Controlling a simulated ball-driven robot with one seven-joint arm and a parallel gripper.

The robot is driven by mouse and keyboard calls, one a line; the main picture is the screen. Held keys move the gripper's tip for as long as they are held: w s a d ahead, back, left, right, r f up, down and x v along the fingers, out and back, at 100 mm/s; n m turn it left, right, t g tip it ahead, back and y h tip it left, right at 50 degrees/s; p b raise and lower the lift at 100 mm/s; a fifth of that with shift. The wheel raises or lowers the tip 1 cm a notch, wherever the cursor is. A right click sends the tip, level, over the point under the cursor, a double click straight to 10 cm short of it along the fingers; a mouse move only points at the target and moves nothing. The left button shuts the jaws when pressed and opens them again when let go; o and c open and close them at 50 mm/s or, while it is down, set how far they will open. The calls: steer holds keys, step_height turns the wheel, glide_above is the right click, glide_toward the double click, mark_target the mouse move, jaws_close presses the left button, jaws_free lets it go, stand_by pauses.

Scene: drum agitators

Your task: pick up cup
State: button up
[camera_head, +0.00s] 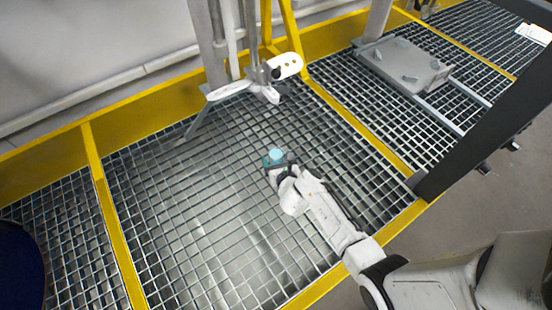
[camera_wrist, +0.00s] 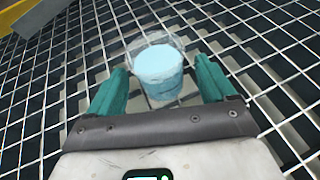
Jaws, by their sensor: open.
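The cup (camera_wrist: 158,72) is a clear cup with light blue contents, standing upright on the metal grating in the wrist view. In the head view the cup (camera_head: 275,154) shows as a small pale blue shape at the end of my arm, partly hidden by my gripper. My gripper (camera_wrist: 162,84) has two teal fingers, set apart, one on each side of the cup. The fingers look open, with the cup between and slightly beyond their tips. I cannot tell whether either finger touches it. In the head view my gripper (camera_head: 277,160) is low over the grating.
The grating (camera_head: 180,230) has yellow beams (camera_head: 105,215) between its panels. A white-and-grey device on legs (camera_head: 285,67) stands at the back. A grey plate (camera_head: 405,63) lies on the right panel. A dark post (camera_head: 490,110) slants at the right. The grating left of my gripper is clear.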

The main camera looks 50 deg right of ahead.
steer(key=shift+x, duration=1)
steer(key=shift+c, duration=0.5)
steer(key=c, duration=1)
steer(key=shift+r, duration=0.2)
